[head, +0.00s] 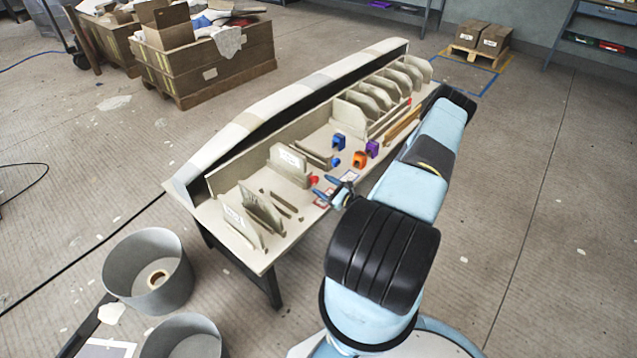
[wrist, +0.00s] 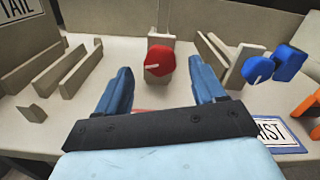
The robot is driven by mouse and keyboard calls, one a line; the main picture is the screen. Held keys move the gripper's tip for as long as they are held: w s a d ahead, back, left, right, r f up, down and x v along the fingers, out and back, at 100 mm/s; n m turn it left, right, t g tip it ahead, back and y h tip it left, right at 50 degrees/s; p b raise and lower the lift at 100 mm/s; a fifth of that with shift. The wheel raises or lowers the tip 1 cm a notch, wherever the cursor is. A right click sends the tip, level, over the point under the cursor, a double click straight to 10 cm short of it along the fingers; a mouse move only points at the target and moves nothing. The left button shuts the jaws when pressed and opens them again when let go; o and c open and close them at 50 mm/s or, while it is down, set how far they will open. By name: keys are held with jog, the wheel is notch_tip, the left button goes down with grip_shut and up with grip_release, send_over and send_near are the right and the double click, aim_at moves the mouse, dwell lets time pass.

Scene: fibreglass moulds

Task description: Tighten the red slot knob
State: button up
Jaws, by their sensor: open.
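The red slot knob (wrist: 159,61) is on a pale upright block, with a short white mark across its face in the wrist view. In the head view the red knob (head: 314,180) is small, near the front edge of the workbench. My gripper (wrist: 160,76) is open, its two blue fingers apart and pointing toward the knob, one on each side of it in the picture. Nothing is between the pads that I can see as held; the knob appears beyond the fingertips. In the head view my gripper (head: 328,187) is over the bench's front edge, close to the knob.
A blue knob (wrist: 257,68) and a blue block (wrist: 288,62) stand to the right, with an orange block (wrist: 308,104) nearer. Pale slats (wrist: 62,70) stand to the left. A long pale mould (head: 300,90) runs along the bench's back. A purple block (head: 372,149) lies further along.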

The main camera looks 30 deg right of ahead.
aim_at(316, 182)
jog(key=shift+x, duration=1.75)
